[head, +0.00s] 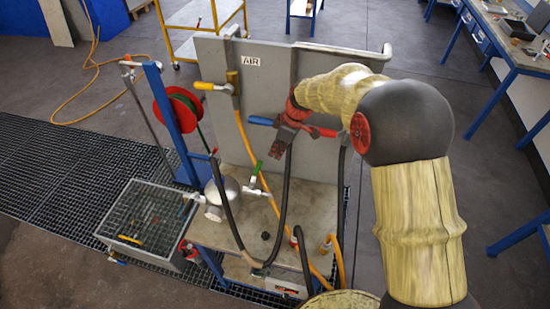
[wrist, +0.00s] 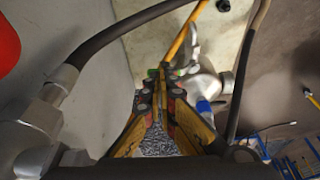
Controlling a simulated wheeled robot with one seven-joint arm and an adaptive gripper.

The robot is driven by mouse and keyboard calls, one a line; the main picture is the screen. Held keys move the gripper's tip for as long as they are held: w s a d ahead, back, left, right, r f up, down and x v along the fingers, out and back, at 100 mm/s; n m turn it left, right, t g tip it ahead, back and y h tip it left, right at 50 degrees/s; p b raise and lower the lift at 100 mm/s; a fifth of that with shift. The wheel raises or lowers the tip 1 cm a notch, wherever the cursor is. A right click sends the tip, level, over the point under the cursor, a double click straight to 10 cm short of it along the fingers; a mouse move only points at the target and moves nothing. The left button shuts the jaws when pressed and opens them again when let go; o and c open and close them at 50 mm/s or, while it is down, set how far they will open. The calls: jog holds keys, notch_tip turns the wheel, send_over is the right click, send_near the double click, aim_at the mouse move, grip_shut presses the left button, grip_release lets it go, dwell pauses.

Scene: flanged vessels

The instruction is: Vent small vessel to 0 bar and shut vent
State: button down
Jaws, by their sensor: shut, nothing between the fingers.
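The small vessel (head: 224,190) is a silver rounded body on the bench, left of centre in the head view. A green-handled valve (head: 256,171) stands beside it, with a pale lever (head: 256,192) below. Which valve is the vent, and the pressure, I cannot tell. My gripper (head: 277,152) is above the bench, apart from the vessel and to its upper right. In the wrist view my gripper (wrist: 160,90) has its fingers together with nothing between them. Silvery metal fittings (wrist: 205,84) and a blue part (wrist: 203,106) show just beyond and right of the fingers.
A grey panel with an AIR sign (head: 251,62) stands behind, carrying a yellow lever (head: 207,86) and a blue handle (head: 261,121). Black hoses (head: 285,195) loop down close to my gripper.

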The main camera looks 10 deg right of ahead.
aim_at(256, 173)
jog(key=x, duration=0.9)
jog(key=shift+a+f, duration=0.1)
jog(key=shift+f, duration=0.05)
jog(key=shift+w+a+n+b, duration=0.3)
jog(key=shift+w+a+b, duration=0.15)
jog(key=shift+b, duration=0.55)
jog(key=shift+p, duration=0.3)
